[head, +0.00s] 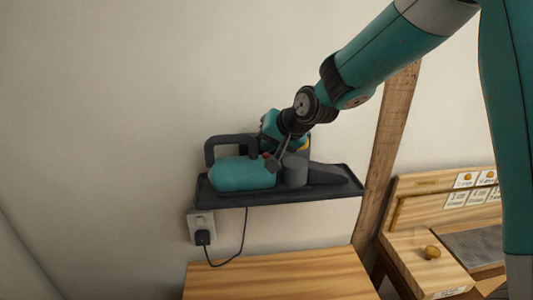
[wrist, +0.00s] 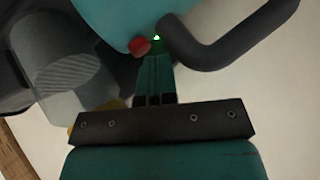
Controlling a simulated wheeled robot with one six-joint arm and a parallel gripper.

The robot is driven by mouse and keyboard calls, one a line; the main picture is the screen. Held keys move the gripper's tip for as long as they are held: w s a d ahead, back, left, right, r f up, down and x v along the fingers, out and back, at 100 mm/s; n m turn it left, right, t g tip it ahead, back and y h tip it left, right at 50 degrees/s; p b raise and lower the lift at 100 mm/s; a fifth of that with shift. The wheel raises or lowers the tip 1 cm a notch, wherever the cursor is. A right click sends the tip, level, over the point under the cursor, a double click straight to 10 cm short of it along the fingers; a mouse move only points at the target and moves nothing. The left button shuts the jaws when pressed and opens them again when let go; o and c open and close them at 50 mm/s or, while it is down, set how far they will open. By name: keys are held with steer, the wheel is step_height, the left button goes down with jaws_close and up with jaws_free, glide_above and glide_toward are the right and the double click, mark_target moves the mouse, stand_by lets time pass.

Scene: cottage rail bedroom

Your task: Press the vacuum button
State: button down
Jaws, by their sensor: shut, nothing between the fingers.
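The vacuum (head: 240,174) has a teal body, a dark handle and a grey cylinder, and lies on a dark wall shelf. A small round red button (wrist: 140,46) shows on its teal body in the wrist view, and a small red spot shows there in the head view. A bright green light (wrist: 157,38) glows just right of the red button. My gripper (wrist: 155,62) is shut and empty, its fingertips right at the green light and beside the red button. I cannot tell whether they touch the vacuum. In the head view my arm's end partly hides the vacuum's top.
The dark shelf (head: 290,197) is fixed to the pale wall. A plug with a cord sits in a wall socket (head: 202,222) below it. A wooden surface (head: 285,277) lies underneath. A wooden post (head: 393,120) and a wooden desk with a knob (head: 432,252) stand at right.

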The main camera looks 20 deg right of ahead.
steer(key=shift+d+f+p, duration=0.1)
steer(key=shift+d+p, duration=0.2)
steer(key=shift+w+r+p, duration=0.1)
steer(key=shift+r+p, duration=0.3)
steer(key=shift+r, duration=0.3)
step_height(320, 180, up, 5)
steer(key=p, duration=0.3)
steer(key=shift+a+r, duration=0.1)
steer(key=shift+r, duration=0.05)
stand_by(1.6)
